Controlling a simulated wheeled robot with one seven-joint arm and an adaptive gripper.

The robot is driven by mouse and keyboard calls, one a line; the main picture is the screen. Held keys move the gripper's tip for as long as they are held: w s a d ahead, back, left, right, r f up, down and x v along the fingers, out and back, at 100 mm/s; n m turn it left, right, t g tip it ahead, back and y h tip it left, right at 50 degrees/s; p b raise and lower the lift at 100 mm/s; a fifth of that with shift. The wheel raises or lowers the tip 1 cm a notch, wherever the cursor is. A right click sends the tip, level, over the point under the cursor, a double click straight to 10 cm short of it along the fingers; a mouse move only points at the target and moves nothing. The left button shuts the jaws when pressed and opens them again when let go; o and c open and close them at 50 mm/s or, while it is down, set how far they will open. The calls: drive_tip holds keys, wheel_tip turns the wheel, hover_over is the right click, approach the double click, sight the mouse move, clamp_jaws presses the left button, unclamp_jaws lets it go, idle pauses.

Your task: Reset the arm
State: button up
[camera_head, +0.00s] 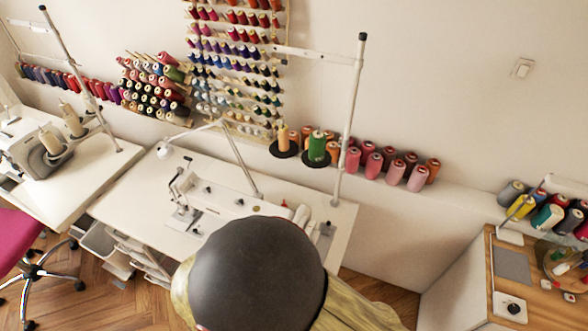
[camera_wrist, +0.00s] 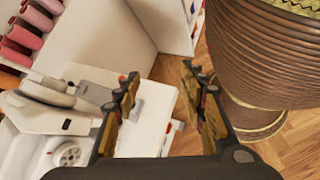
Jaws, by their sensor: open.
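My gripper (camera_wrist: 162,92) shows in the wrist view, pointing up the picture. Its two fingers are apart and nothing is between them. Beyond and below the fingers lie a white sewing table (camera_wrist: 148,118) and a white sewing machine (camera_wrist: 40,128) at the left. A large brown ribbed round object (camera_wrist: 262,50) stands close by on the right. In the head view the large dark rounded shape at the bottom centre hides part of the sewing table (camera_head: 140,208); the gripper does not show there.
A second sewing table (camera_head: 100,180) stands at the left, with a pink chair (camera_head: 14,238) before it. A wooden-topped bench (camera_head: 545,300) with spools is at the right. Thread spools (camera_head: 395,172) line the wall ledge. A thread stand pole (camera_head: 350,115) rises behind the machine.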

drive_tip(key=w+d+r+m+t+y+b, duration=0.1)
drive_tip(key=d+r+m+y, duration=0.4)
drive_tip(key=r, duration=0.9)
drive_tip(key=w+d+r+m+t+y, duration=0.1)
drive_tip(key=d+r+m+y, duration=0.3)
drive_tip(key=d+r+m, duration=0.7)
wheel_tip(320, 180, up, 3)
drive_tip(key=shift+w+d+r+t+y+b, duration=0.1)
drive_tip(key=shift+w+d+t+y+b, duration=0.2)
drive_tip(key=shift+d+t+y+b, duration=0.15)
drive_tip(key=shift+c, duration=1)
